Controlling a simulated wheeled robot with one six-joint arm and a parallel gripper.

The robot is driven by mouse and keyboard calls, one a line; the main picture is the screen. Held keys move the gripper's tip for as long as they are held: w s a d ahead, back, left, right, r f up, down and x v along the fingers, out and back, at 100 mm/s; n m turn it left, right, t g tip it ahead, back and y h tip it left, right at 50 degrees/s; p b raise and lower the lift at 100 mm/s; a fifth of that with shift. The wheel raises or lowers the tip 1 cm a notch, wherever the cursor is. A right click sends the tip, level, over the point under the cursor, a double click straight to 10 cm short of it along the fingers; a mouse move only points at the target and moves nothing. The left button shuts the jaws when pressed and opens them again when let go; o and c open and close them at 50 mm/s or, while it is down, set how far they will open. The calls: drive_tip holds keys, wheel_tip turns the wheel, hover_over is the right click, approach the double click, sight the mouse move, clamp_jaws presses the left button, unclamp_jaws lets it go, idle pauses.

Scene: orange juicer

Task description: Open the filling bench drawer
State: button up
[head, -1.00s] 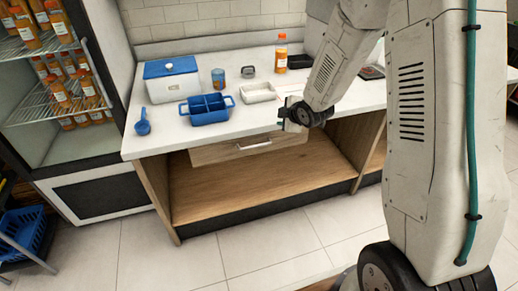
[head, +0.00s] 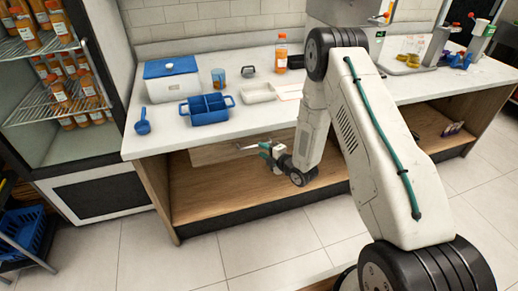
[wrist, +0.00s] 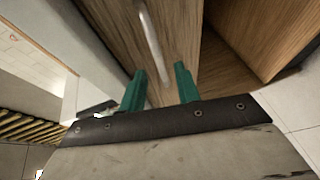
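The wooden drawer (head: 222,153) sits just under the white counter top of the bench and looks closed. Its pale bar handle shows in the wrist view (wrist: 152,40), running lengthwise away from me along the wooden front. My gripper (head: 262,149) is in front of the drawer, under the counter's front edge, at the handle's right part. In the wrist view its two green fingers (wrist: 159,75) are apart, with the near end of the handle lined up between them. Nothing is visibly held. Whether the fingers straddle the handle or stop short of it I cannot tell.
The counter (head: 160,142) holds a blue divided tray (head: 208,116), a white and blue cooler (head: 172,86), a blue scoop (head: 142,127) and a bottle (head: 281,58). An open wooden shelf (head: 215,205) lies below the drawer. Floor in front is clear.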

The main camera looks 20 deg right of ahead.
sight(259, 148)
drive_tip(key=shift+x, duration=1.6)
clamp_jaws()
